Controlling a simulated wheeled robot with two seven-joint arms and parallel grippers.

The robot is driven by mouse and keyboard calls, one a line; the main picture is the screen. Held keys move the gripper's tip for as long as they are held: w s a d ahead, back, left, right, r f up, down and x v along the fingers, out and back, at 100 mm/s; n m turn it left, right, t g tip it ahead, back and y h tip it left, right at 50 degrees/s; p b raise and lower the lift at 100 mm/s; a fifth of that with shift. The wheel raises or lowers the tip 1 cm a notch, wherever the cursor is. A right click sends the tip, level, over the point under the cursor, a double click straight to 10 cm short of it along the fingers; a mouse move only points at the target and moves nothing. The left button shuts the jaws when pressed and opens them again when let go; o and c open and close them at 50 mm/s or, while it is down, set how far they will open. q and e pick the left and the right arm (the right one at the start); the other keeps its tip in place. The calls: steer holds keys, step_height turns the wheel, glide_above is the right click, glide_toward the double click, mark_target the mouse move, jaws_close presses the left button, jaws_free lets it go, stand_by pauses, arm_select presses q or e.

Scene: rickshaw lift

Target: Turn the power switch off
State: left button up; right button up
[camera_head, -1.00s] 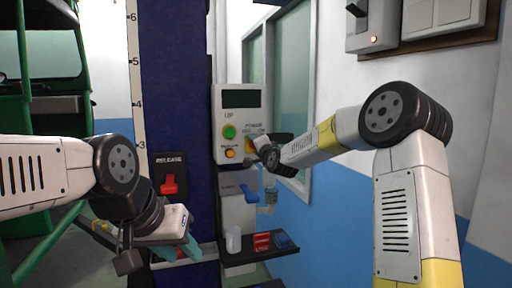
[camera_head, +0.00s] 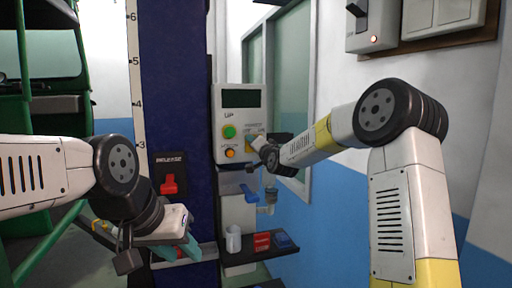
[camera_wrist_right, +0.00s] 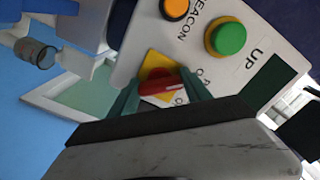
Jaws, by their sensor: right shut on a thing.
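The power switch is a red rotary knob (camera_wrist_right: 157,82) on a yellow plate (camera_wrist_right: 158,62) in the right wrist view. It sits on a pale control panel (camera_head: 240,122) with a dark display, a green button (camera_head: 229,131) and an orange button (camera_head: 230,154). My right gripper (camera_wrist_right: 160,90) is shut on the red knob, with a green finger on each side of it. In the head view, the right gripper largely covers the knob. My left gripper (camera_head: 188,250) is low at the left, by the blue column, away from the panel; its finger gap is unclear.
A red release lever (camera_head: 169,185) is on the blue column (camera_head: 178,90). A green rickshaw (camera_head: 45,120) stands left.

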steer(key=o, duration=1.4)
steer(key=shift+f, duration=0.1)
steer(key=shift+c, duration=0.2)
steer(key=shift+s, duration=0.1)
steer(key=v, duration=0.7)
steer(key=shift+s, duration=0.3)
steer(key=shift+d, duration=0.1)
steer(key=s+d+f+n+g+h, duration=0.1)
steer(key=s+d+f+n+g, duration=0.1)
steer(key=s, duration=1.1)
steer(key=s+d+f+n+g+h, duration=0.1)
steer(key=s+d+f+g, duration=0.3)
steer(key=s, duration=1)
steer(key=s+d+f+n+g+h, duration=0.1)
steer(key=s+d+f+n+g, duration=0.2)
steer(key=s, duration=1)
steer(key=d+f+g, duration=0.1)
steer(key=d+g, duration=0.1)
steer(key=d, duration=0.1)
steer(key=shift+s+n, duration=0.3)
steer(key=shift+n, duration=0.1)
